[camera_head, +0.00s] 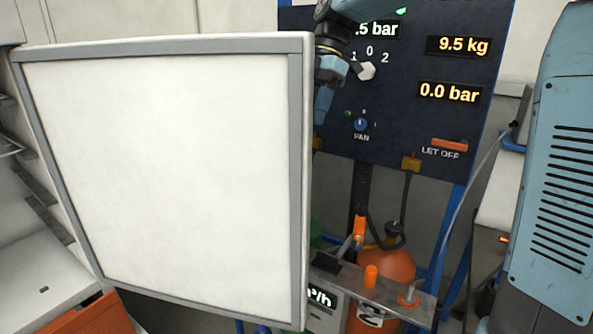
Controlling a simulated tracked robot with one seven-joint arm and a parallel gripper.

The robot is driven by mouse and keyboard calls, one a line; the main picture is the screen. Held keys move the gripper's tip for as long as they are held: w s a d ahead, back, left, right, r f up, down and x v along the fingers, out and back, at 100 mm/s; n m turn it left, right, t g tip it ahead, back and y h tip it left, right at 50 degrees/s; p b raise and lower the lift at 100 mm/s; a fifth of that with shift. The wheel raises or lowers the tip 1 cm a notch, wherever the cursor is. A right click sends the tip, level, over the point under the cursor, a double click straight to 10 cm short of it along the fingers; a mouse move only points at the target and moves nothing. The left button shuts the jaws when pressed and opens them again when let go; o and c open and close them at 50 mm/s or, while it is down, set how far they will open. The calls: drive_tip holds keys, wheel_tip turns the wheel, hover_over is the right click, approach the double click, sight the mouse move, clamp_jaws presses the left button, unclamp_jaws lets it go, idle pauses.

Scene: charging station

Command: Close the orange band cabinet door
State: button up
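The cabinet door (165,165) is a large white panel with a grey frame, standing open and filling the left half of the head view. Its right edge is the free side nearest the control panel. An orange band (88,318) shows at the lower left, below a pale cabinet surface and partly hidden by the door. My gripper (322,105), blue and dark, points down just right of the door's upper right edge. Its fingertips are partly hidden there, so I cannot tell whether it touches the door or how wide it is.
A dark control panel (400,125) with lit readouts, a dial and knobs stands behind my gripper. Below it are an orange cylinder (390,266), a metal shelf (385,295) with orange-capped fittings, and hoses. Open shelves (30,185) show left of the door.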

drive_tip(key=x, duration=1.4)
drive_tip(key=shift+w+r, duration=0.1)
clamp_jaws()
